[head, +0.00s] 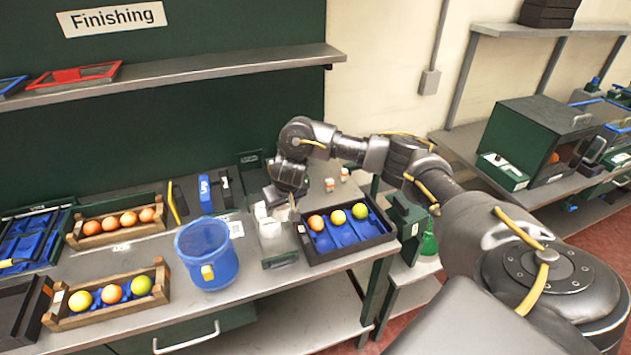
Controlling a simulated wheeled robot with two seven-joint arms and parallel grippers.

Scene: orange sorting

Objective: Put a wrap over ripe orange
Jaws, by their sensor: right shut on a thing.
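Several oranges show on the bench. A black tray with a blue insert (322,258) holds an orange fruit (316,223), a yellow one (338,217) and a yellow-green one (360,211). My right gripper (283,203) points down just left of this tray, above a clear holder (279,261) with white pieces (268,228) in it. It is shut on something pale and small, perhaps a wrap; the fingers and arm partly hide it. My left gripper is not in view.
A blue bucket (208,272) stands left of the holder. Wooden crates of fruit stand further left, one at the back (72,238) and one in front (60,321). A shelf (180,72) overhangs the bench's back. A green flask (429,240) stands right of the tray.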

